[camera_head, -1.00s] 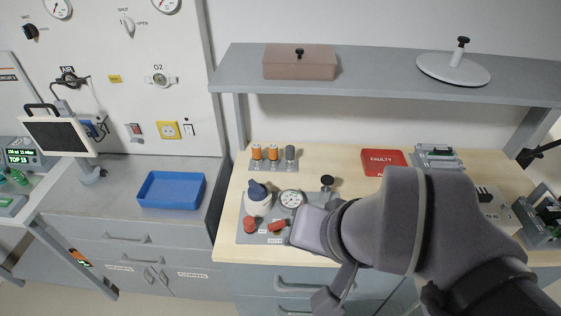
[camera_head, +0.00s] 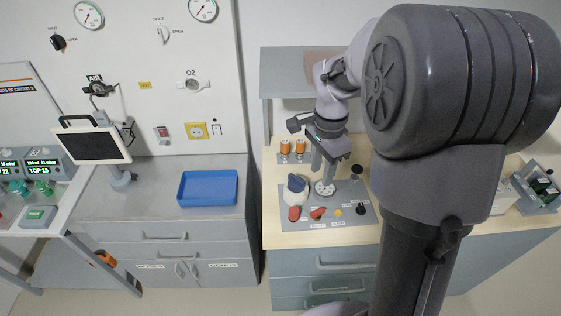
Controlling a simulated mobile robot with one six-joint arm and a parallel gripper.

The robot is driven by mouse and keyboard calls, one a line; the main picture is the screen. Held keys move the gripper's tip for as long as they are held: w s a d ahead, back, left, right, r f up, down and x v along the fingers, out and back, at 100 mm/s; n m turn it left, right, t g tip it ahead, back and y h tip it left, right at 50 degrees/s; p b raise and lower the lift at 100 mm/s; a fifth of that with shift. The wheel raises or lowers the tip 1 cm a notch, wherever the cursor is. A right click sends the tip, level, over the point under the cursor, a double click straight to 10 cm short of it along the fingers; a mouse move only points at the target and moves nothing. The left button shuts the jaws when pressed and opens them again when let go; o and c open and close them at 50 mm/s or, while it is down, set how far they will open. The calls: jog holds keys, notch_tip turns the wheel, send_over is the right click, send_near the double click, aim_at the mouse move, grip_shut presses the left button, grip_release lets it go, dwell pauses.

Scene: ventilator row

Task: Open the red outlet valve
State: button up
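A grey panel (camera_head: 345,219) lies on the wooden bench. Near its front edge are a red lever-like handle (camera_head: 317,212) and, to its left, a rounder red knob (camera_head: 294,213). Labels below them are too small to read, so I cannot tell which is the outlet valve. Behind them are a white unit with a dark blue top (camera_head: 297,184) and a round gauge (camera_head: 325,189). My gripper (camera_head: 323,172) points down above the gauge, behind the red lever and apart from it. Its two fingers look spread, with nothing visible between them.
Orange-topped cylinders (camera_head: 285,147) stand behind the panel. A black knob (camera_head: 361,209) and a small yellow button (camera_head: 338,212) sit right of the red lever. A shelf (camera_head: 285,73) overhangs the bench back. My arm hides much of the bench's right side. A blue tray (camera_head: 208,203) is left.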

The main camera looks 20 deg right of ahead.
aim_at(317, 211)
jog(key=f+b, duration=0.1)
jog(key=f, duration=0.4)
jog(key=f+b, duration=0.2)
jog(key=f, duration=0.4)
jog(key=f+b, duration=0.2)
jog(key=f, duration=0.4)
jog(key=shift+s+d, duration=0.1)
jog(key=shift+d, duration=0.15)
grip_shut()
